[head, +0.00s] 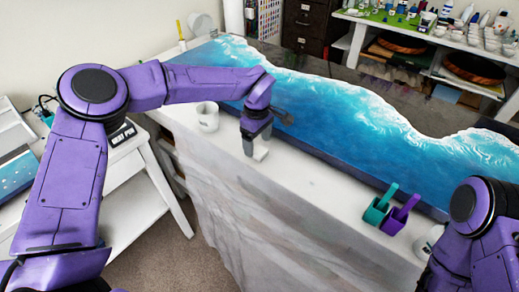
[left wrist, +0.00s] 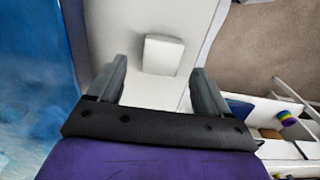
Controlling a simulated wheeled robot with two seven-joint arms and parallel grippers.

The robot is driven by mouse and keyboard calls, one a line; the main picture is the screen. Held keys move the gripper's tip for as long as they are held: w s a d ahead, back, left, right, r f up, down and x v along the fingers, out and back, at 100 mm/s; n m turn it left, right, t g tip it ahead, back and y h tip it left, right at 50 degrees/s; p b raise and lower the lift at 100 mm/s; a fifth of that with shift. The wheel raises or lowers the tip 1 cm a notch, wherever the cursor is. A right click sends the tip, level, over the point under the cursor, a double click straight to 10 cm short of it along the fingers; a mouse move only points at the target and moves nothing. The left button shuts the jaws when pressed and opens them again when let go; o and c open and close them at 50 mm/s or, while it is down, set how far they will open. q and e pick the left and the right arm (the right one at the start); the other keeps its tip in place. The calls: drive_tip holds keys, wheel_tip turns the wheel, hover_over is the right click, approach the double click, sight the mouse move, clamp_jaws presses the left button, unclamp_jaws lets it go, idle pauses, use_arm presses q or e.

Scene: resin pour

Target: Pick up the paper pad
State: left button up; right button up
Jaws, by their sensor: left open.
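The paper pad (head: 260,154) is a small white block on the white-covered table, just below my left gripper (head: 256,142) in the head view. In the left wrist view the pad (left wrist: 163,54) shows between and beyond the open fingertips of my left gripper (left wrist: 160,72), with a gap on both sides. The fingers point down at it, and no contact shows. Part of the pad is hidden by a finger in the head view. My right gripper is out of view; only part of my right arm shows at the lower right.
A blue-and-white resin wave panel (head: 330,110) lies along the back of the table. A white cup (head: 207,116) stands left of my gripper. A teal holder (head: 376,211) and a purple holder (head: 394,220) stand to the right. The table between is clear.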

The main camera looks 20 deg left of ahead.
use_arm(q)
wheel_tip(320, 180, down, 2)
drive_tip(key=shift+f, duration=0.15)
drive_tip(key=c, duration=1.2)
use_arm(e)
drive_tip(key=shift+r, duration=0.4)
use_arm(q)
drive_tip(key=shift+r, duration=0.55)
drive_tip(key=s+d+r+b, duration=0.2)
drive_tip(key=s+r+b, duration=0.3)
drive_tip(key=s+r, duration=0.7)
drive_tip(key=shift+s+d, duration=0.3)
drive_tip(key=shift+s, duration=0.65)
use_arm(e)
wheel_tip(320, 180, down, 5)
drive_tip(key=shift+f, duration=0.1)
